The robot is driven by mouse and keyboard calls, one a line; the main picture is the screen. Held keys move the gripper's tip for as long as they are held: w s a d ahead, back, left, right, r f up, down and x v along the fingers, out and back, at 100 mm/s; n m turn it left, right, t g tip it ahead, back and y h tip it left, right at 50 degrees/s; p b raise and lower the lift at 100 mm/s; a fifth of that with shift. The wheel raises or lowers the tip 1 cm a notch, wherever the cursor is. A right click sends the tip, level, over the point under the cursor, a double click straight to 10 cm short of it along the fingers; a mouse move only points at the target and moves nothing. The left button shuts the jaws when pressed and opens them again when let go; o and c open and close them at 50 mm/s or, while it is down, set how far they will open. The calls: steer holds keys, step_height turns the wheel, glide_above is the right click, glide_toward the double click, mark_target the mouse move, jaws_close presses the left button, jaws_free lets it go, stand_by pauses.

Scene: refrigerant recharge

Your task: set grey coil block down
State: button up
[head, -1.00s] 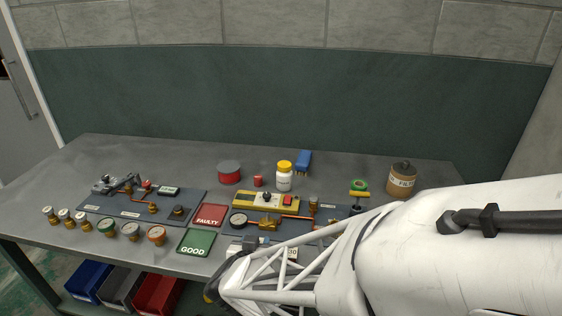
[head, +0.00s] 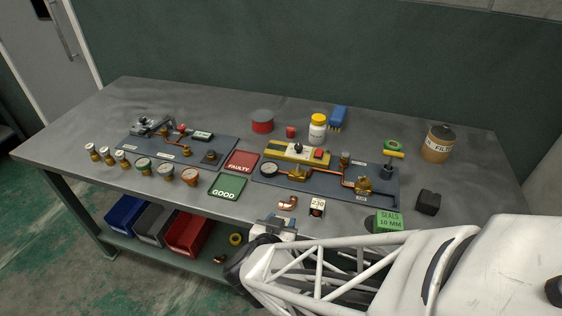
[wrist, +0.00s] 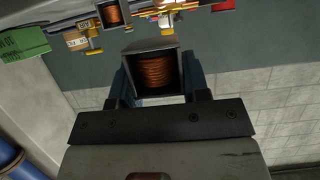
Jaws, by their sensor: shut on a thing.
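The grey coil block (wrist: 155,72) is a grey housing with copper windings showing in its open face. My gripper (wrist: 156,92) is shut on it, one dark finger on each side. In the head view my gripper (head: 275,230) is at the table's front edge, below the copper elbow; the held block (head: 277,221) shows only as a small grey patch there. Whether it touches the table cannot be told. A second coil block marked 230 (head: 317,207) stands on the table to the right.
The copper elbow (head: 287,203), green GOOD mat (head: 228,187), red FAULTY mat (head: 242,162) and dark piping board (head: 330,184) lie nearby. A green SEALS box (head: 387,222) and a black block (head: 428,202) are to the right. Bare table (head: 256,209) shows between the GOOD mat and the elbow.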

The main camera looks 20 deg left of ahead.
steer(key=shift+w+a, duration=0.1)
glide_above(261, 200)
steer(key=shift+s+d+f, duration=0.35)
steer(key=shift+s+f, duration=0.1)
steer(key=shift+f, duration=0.2)
steer(key=shift+w+a, duration=0.3)
steer(key=shift+w, duration=0.1)
steer(key=shift+w+a+f, duration=0.1)
steer(key=shift+f, duration=1.5)
steer(key=shift+f, duration=0.25)
steer(key=o, duration=1)
